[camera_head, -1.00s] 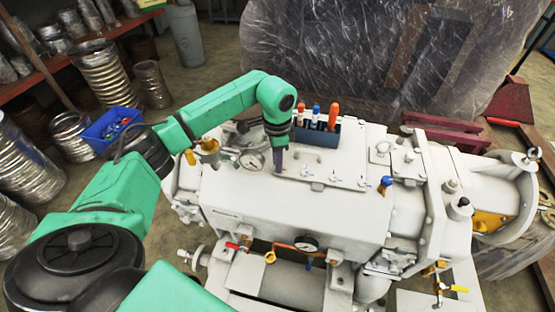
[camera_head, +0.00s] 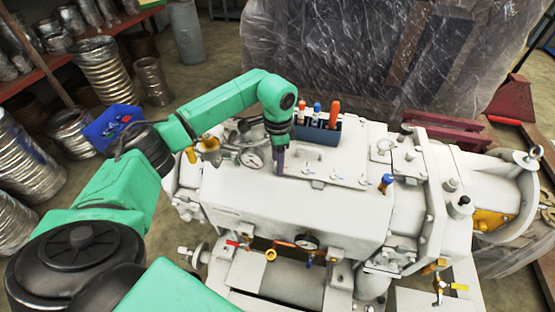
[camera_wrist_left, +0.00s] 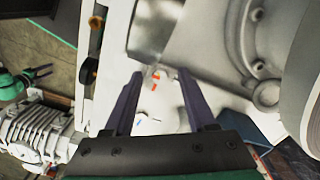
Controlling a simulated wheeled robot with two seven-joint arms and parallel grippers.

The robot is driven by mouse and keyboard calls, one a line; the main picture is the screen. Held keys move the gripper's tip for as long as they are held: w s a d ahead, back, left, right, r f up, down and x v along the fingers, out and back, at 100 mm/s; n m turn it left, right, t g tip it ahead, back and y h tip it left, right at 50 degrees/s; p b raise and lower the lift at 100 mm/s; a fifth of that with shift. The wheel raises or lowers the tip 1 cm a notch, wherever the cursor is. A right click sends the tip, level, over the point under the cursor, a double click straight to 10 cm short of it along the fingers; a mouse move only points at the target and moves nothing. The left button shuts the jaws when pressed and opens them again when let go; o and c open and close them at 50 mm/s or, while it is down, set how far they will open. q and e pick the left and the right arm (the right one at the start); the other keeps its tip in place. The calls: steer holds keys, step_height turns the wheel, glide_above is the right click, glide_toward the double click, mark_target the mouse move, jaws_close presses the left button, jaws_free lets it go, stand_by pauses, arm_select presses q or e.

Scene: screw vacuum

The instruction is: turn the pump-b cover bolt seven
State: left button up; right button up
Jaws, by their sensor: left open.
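The pump is a large white machine, with its flat cover plate (camera_head: 345,150) on top. Several small bolts sit along the plate's front edge, among them one bolt (camera_head: 307,171) just right of my gripper. Which is bolt seven I cannot tell. My left gripper (camera_head: 280,170) points down over the left end of the plate; whether it touches a bolt is unclear. In the left wrist view, my left gripper (camera_wrist_left: 157,85) has its dark fingers apart, with a pale surface and small red and blue marks between them. My right gripper is not seen.
A dark blue holder (camera_head: 318,132) with coloured tool handles stands on the cover behind my gripper. A blue-handled part (camera_head: 386,183) stands at the right end. A blue bin (camera_head: 110,126) is on the left.

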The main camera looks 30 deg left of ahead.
arm_select(q)
step_height(320, 180, up, 15)
steer(key=b, duration=0.1)
steer(key=shift+f, duration=0.15)
steer(key=shift+f, duration=0.1)
stand_by(0.5)
